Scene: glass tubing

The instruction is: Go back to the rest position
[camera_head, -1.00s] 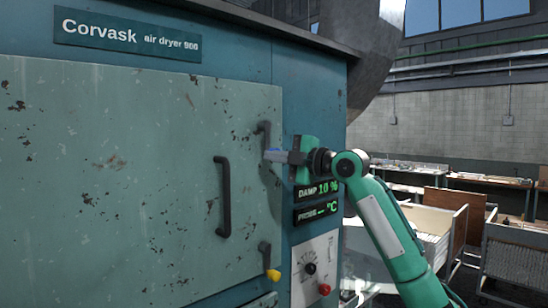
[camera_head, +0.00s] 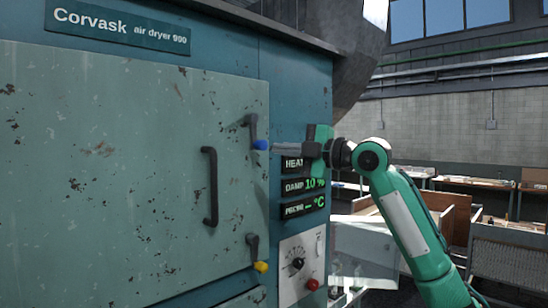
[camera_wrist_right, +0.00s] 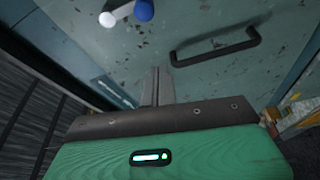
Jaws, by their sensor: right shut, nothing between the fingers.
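My right gripper (camera_head: 276,149) is shut and empty in front of the air dryer's right side. Its fingertips point left, close to the upper door latch's blue knob (camera_head: 261,145) in the head view. In the right wrist view the shut fingers (camera_wrist_right: 157,85) stand apart from the blue knob (camera_wrist_right: 143,10), with nothing between them. The dryer door (camera_head: 120,170) looks flush with its frame. My left gripper is in neither view.
The door has a black handle (camera_head: 210,187) and a lower latch with a yellow knob (camera_head: 261,267). A control panel (camera_head: 300,262) with a red button (camera_head: 313,284) lies below the displays (camera_head: 303,210). Cluttered benches (camera_head: 470,181) stand behind at the right.

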